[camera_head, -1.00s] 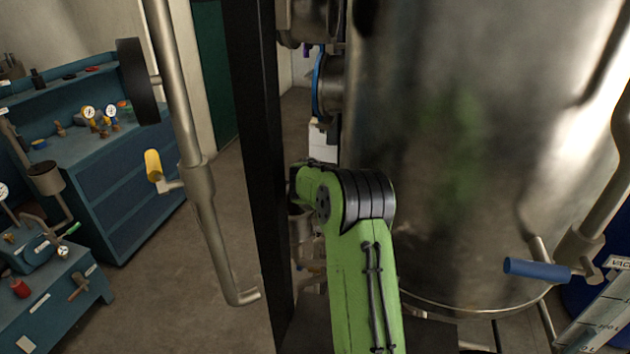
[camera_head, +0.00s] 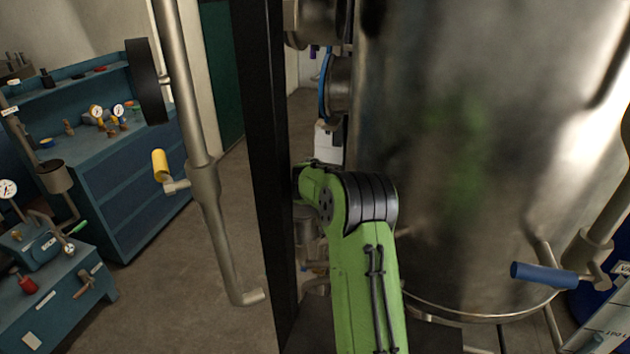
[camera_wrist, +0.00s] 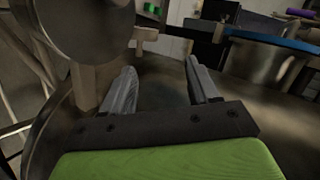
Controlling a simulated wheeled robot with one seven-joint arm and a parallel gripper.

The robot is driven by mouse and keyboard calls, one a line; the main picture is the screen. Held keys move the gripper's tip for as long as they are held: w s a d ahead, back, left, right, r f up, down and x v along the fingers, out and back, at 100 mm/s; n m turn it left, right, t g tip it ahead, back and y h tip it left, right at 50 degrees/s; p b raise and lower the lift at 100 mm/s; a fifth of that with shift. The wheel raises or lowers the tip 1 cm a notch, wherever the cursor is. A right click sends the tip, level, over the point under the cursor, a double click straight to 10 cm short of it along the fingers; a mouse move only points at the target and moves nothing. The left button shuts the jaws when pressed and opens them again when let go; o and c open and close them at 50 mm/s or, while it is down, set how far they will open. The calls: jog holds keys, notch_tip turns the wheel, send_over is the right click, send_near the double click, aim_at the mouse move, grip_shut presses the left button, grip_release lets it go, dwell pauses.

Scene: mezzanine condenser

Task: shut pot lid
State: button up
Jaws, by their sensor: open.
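A large shiny steel vessel (camera_head: 450,170) fills the right of the head view; I take it to be the pot. A round metal fitting with a blue ring (camera_head: 325,85) sits at its left side. In the wrist view a blue-edged round metal part (camera_wrist: 265,55) is at the right, and a round metal disc (camera_wrist: 85,25) is at the upper left. I cannot tell which part is the lid. My gripper (camera_wrist: 160,70) is open, with nothing between its fingers, above a dark curved metal surface. In the head view my gripper is hidden beyond my green arm.
A black upright post (camera_head: 265,180) stands just left of my arm. A pipe with a yellow handle (camera_head: 160,165) stands left of it. A blue-handled valve (camera_head: 545,275) is at lower right. A blue workbench (camera_head: 120,190) stands far left; bare floor lies between.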

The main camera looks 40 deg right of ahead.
notch_tip(320, 180, up, 10)
jog(key=shift+f, duration=0.15)
dwell(0.6)
